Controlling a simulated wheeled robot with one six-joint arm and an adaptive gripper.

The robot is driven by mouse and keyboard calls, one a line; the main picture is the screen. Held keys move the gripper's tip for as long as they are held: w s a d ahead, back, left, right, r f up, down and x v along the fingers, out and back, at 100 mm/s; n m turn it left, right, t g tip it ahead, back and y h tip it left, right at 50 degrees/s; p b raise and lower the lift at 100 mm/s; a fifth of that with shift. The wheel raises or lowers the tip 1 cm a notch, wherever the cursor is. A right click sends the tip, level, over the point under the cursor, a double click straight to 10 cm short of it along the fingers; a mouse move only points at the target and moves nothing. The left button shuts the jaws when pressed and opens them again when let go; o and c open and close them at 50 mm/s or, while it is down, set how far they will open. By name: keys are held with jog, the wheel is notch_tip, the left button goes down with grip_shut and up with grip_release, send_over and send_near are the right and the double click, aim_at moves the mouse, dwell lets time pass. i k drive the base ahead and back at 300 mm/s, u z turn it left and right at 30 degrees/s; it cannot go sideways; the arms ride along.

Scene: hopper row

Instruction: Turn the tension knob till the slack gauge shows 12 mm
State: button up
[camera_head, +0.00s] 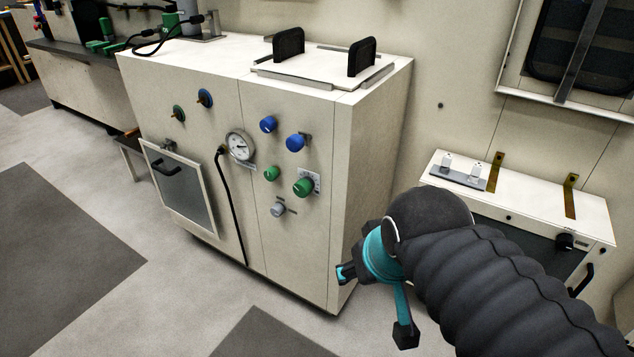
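A round white dial gauge (240,146) sits on the front of a beige cabinet; its scale is too small to read. To its right are two blue knobs (268,124), a small green knob (273,173), a larger green knob (303,187) on a white scale plate, and a grey knob (278,209). I cannot read which is the tension knob. My gripper (375,304) is open and empty, its fingertips spread apart. In the picture it is below and right of the knobs, touching none of them.
The cabinet (348,150) has black handles on top, a dark cable hanging from beside the gauge, and a windowed door (182,185) at lower left. A lower unit (535,205) with a black handle stands at right. Grey floor in front is clear.

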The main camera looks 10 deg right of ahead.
aim_at(302, 188)
jog(key=u, duration=0.8)
jog(key=k, duration=0.75)
jog(key=z, duration=1)
